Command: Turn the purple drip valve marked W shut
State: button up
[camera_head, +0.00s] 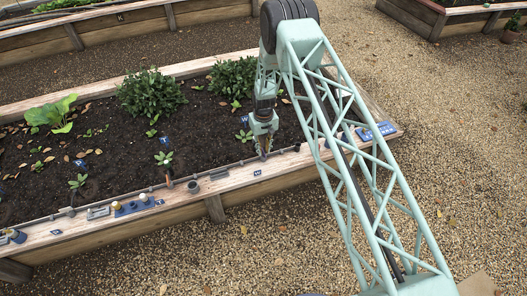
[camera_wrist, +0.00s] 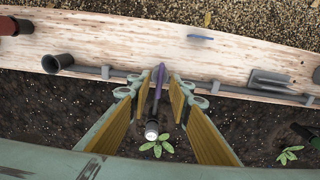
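In the head view my gripper (camera_head: 263,156) points down at the bed's front rim, above the blue tag marked W (camera_head: 257,173). A blue tag also shows edge-on in the wrist view (camera_wrist: 200,37). The lever is hidden in the head view.
The wooden rim (camera_wrist: 120,35) carries the drip line, a dark cup-like fitting (camera_wrist: 56,63) and a grey bracket (camera_wrist: 270,80). A small seedling (camera_wrist: 157,146) grows close below the lever. A blue tray (camera_head: 376,131) sits at the bed's right corner.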

jog(key=shift+f, duration=0.4)
grip_shut()
